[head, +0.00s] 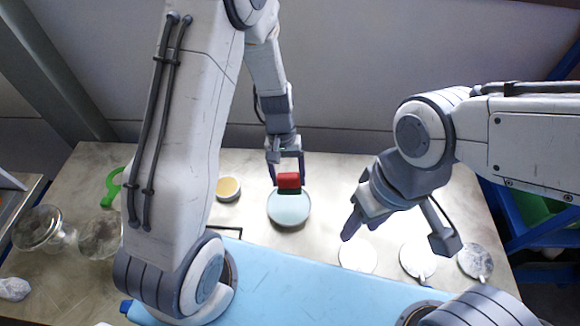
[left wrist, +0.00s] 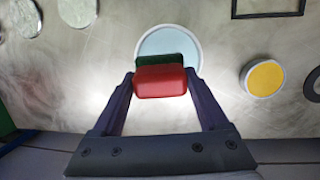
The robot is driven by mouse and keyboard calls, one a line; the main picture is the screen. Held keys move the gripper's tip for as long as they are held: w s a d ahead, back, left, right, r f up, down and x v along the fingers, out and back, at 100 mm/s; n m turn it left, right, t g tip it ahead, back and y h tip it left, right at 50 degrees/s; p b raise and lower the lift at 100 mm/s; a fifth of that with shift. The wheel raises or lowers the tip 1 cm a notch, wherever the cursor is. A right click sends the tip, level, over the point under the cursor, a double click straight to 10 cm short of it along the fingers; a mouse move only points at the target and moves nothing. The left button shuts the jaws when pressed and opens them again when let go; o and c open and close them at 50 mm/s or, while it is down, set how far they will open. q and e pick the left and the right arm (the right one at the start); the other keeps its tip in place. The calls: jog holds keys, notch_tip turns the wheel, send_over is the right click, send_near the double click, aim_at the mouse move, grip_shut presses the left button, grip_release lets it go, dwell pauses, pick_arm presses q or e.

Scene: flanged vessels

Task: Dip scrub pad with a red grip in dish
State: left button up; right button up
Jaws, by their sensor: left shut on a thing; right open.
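The scrub pad has a red grip (head: 288,180) with a dark green pad under it. My left gripper (head: 287,172) is shut on the red grip. In the left wrist view the red grip (left wrist: 160,82) sits between the two fingers, with the green pad (left wrist: 160,62) beyond it. The dish (head: 290,212) is round with a pale rim and light blue content. The pad overlaps the dish's far part in the head view; I cannot tell whether it touches the content. The dish also shows in the left wrist view (left wrist: 167,38). My right gripper (head: 395,230) is open and empty, right of the dish.
A small round dish with yellow content (head: 228,189) stands left of the dish. A green ring-handled thing (head: 112,187) and glass vessels (head: 40,229) are at the left. Several pale discs, one here (head: 418,260), lie at the right. A light blue mat (head: 300,283) covers the front.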

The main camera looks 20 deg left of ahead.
aim_at(287, 185)
pick_arm(q)
jog(key=shift+a+f+b, duration=0.2)
jog(key=shift+f+b, duration=0.75)
jog(key=shift+f, duration=0.25)
notch_tip(287, 185, down, 7)
jog(key=b, duration=0.5)
jog(key=shift+r+b, duration=0.1)
jog(key=shift+b, duration=0.25)
jog(key=shift+r, duration=0.1)
jog(key=shift+r+p, duration=2.3)
jog(key=shift+r, duration=0.3)
notch_tip(287, 185, up, 4)
jog(key=p, duration=0.3)
jog(key=shift+p, duration=0.3)
